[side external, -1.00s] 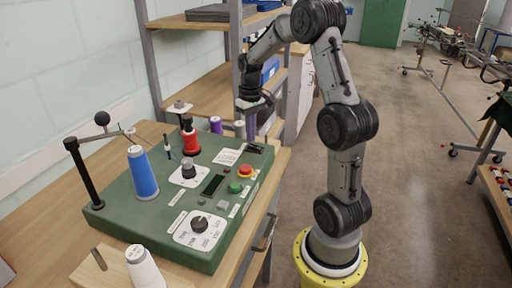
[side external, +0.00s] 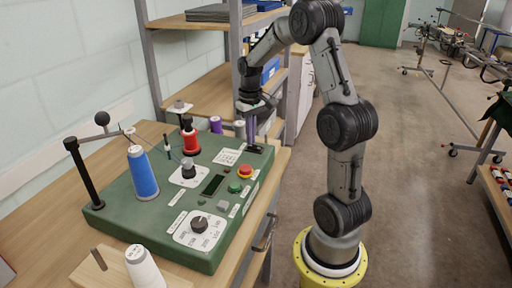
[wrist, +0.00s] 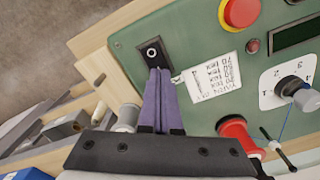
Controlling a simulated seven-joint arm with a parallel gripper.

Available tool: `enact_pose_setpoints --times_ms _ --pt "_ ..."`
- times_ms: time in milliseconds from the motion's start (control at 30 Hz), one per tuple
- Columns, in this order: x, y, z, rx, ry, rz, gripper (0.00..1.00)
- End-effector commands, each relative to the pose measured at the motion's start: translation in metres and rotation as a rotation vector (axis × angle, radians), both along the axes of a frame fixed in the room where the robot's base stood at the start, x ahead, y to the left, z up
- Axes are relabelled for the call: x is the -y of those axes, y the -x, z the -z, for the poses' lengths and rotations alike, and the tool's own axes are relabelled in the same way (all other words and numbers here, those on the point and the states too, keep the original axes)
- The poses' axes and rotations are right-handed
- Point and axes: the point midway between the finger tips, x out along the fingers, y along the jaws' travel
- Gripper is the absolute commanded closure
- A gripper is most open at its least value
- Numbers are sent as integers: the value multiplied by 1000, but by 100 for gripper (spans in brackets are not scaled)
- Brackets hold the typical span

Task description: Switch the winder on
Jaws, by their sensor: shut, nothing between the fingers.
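The winder is a green box (side external: 150,222) on the wooden bench. Its black rocker switch (wrist: 153,53) sits at a corner of the panel, with a white ring mark showing on it. The switch is also at the far right corner in the side view (side external: 257,149). My gripper (wrist: 158,71) is shut and empty, its purple fingers pointing down with tips at the switch's near edge. Contact cannot be told. In the side view the fingers (side external: 251,142) stand over that corner. The display (side external: 213,185) looks dark, and the small lamp (wrist: 253,46) is dull red.
A red stop button (side external: 246,171), green button (side external: 235,187) and dial knob (side external: 199,224) are on the panel. A red spool (side external: 190,140) and blue cone (side external: 143,175) stand on the winder. A white cone (side external: 144,268) stands in front. Shelving is behind.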

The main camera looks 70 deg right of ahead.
Motion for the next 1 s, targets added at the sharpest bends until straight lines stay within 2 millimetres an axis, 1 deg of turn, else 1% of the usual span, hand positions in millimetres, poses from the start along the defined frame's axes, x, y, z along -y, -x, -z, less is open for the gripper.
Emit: enact_pose_setpoints --times_ms 800,900,1000 --pt "0 0 11 -1 0 0 100" --pt "0 0 9 -1 0 0 100" --pt "0 0 3 1 0 0 100"
